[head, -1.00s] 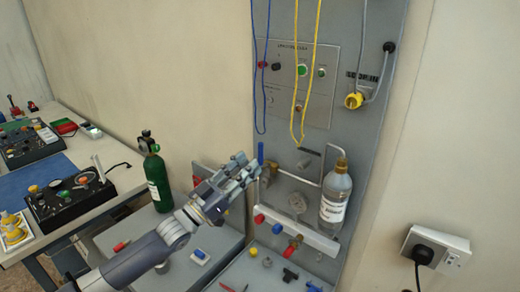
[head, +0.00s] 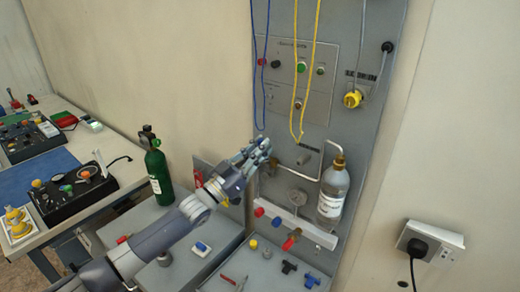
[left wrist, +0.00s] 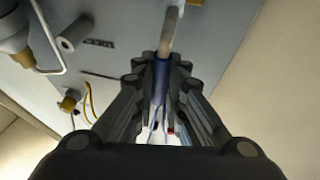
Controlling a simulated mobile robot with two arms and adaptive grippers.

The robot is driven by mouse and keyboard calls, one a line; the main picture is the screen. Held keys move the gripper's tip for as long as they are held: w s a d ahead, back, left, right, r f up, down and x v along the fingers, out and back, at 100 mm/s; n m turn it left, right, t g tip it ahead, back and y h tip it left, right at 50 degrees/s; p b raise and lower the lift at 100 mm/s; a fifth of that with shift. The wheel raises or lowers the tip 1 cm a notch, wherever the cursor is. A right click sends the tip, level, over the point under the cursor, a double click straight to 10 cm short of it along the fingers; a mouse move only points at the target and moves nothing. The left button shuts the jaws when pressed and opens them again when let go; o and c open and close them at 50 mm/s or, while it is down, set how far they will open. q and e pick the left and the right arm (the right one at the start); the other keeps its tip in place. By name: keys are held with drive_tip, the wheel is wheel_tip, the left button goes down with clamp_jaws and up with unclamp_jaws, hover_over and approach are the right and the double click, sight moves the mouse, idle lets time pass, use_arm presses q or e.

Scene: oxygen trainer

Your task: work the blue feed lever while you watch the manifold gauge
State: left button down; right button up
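The blue feed lever (left wrist: 162,74) shows between the fingertips of my left gripper (left wrist: 164,66) in the left wrist view, with its pale stem running up out of the picture. The fingers are closed in on both sides of the blue handle and seem to touch it. In the head view my left gripper (head: 263,147) is at the left edge of the grey panel and hides the lever. My right gripper is not in view.
A clear bottle (head: 333,190) hangs right of the gauge, above a pale rail (head: 300,227) with red and blue knobs. Yellow cords (head: 297,80) and blue cords (head: 254,70) hang above my gripper. A green cylinder (head: 158,170) stands left, near my arm.

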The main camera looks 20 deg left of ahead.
use_arm(q)
drive_tip(key=a+n+y, duration=0.1)
drive_tip(key=n, duration=0.1)
drive_tip(key=a+n+t+y+b, duration=0.1)
drive_tip(key=n, duration=0.2)
drive_tip(key=w+a+n+t+y, duration=0.1)
drive_tip(key=n+y, duration=0.1)
drive_tip(key=n, duration=0.1)
drive_tip(key=shift+f+b, duration=0.35)
drive_tip(key=shift+f, duration=0.05)
drive_tip(key=c, duration=1.6)
unclamp_jaws()
drive_tip(key=shift+c, duration=0.2)
drive_tip(key=v, duration=1.2)
drive_tip(key=shift+w+f, duration=0.1)
drive_tip(key=shift+f, duration=0.05)
